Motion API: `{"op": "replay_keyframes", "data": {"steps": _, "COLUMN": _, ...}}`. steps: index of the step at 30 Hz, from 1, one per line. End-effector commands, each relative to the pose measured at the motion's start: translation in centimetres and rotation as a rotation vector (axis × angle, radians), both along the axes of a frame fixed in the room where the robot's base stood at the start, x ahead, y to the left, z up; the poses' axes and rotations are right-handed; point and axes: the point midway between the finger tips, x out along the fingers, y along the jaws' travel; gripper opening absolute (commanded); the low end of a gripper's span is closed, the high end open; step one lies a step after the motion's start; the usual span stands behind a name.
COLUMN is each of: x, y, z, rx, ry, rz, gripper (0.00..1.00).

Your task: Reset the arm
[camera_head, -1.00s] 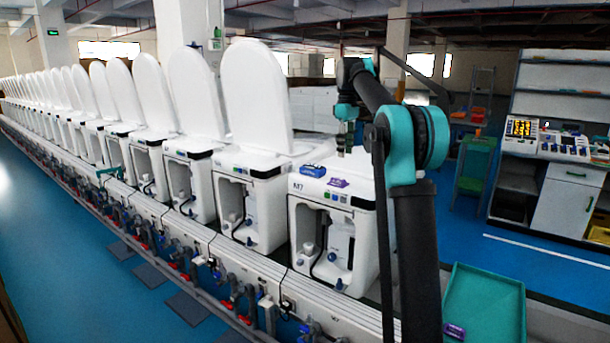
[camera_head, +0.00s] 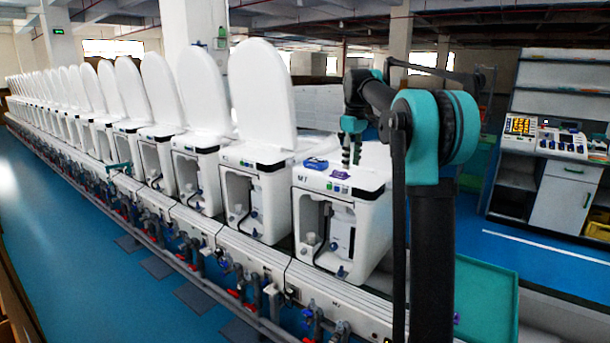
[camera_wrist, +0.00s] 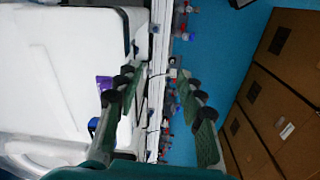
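My arm reaches up and over from the right of the head view. My gripper (camera_head: 351,152) points down near the top of the nearest toilet unit (camera_head: 340,190), marked M7. In the wrist view my gripper (camera_wrist: 160,88) has its two green fingers apart, with nothing between them. A blue item (camera_head: 316,163) and a purple item (camera_head: 340,174) lie on the unit's top, close to the fingers. The purple item also shows in the wrist view (camera_wrist: 104,83), left of the fingers. I cannot tell whether the fingertips touch the unit.
A long row of toilet units with raised white lids (camera_head: 262,95) runs to the far left. A green tray (camera_head: 487,300) is at the lower right, partly behind my arm. A desk with a control panel (camera_head: 545,137) stands at the right. Brown boxes (camera_wrist: 290,80) show in the wrist view.

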Motion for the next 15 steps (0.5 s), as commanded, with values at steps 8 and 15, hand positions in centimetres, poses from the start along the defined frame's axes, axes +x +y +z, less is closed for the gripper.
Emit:
{"op": "replay_keyframes", "data": {"steps": 8, "x": -5.6, "y": -1.0, "z": -5.6, "rx": 0.017, "ry": -0.064, "rz": -0.165, "gripper": 0.39}}
{"op": "replay_keyframes", "data": {"steps": 15, "x": -15.2, "y": -2.1, "z": -14.0, "rx": 0.054, "ry": -0.148, "rz": -0.382, "gripper": 0.39}}
